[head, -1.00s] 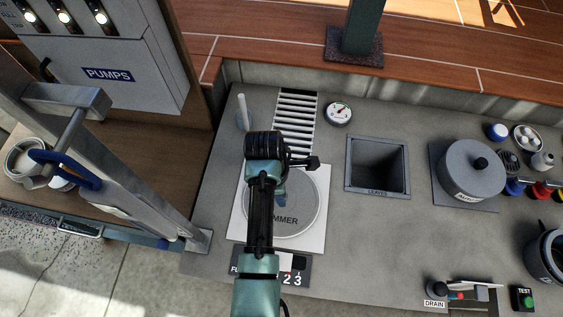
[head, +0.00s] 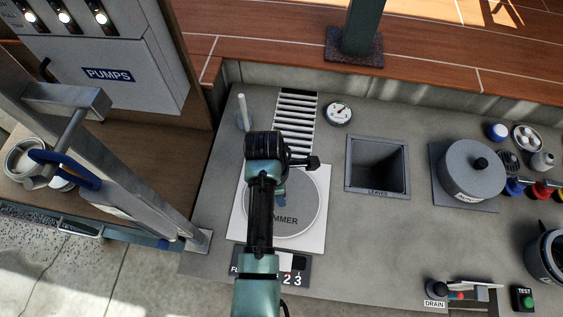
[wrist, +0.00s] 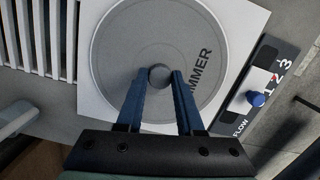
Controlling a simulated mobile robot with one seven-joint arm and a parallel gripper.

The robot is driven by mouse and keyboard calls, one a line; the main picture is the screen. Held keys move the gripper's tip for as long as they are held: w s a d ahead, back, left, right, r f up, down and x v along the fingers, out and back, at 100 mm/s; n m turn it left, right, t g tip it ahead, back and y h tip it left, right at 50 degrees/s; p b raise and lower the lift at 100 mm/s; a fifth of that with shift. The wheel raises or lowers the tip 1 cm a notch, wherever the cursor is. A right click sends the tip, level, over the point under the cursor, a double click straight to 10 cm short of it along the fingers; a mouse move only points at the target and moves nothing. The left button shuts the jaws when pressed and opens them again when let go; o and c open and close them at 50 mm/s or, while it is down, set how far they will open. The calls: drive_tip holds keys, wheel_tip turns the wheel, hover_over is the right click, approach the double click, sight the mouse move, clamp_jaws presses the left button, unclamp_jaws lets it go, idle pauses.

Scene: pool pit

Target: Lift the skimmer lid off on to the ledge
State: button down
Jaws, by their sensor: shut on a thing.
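The skimmer lid (head: 308,207) is a round grey disc marked "SKIMMER", set in a square white frame (head: 316,240) on the grey ledge. My arm covers its left part in the head view. In the wrist view the lid (wrist: 125,50) shows a small round grey knob (wrist: 159,75) near its middle. My gripper (wrist: 162,76) has its two blue fingers closed in on the knob, one on each side. The lid looks level and within its frame; I cannot tell if it is raised.
A slatted grate (head: 295,122) and a gauge (head: 339,113) lie behind the lid. An open square "LEAVES" pit (head: 377,167) is to the right, then a lidded grey pot (head: 472,170). Bare ledge (head: 390,235) lies front right.

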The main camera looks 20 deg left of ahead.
drive_tip(key=shift+r, duration=0.1)
wheel_tip(320, 180, up, 10)
drive_tip(key=shift+b, duration=0.45)
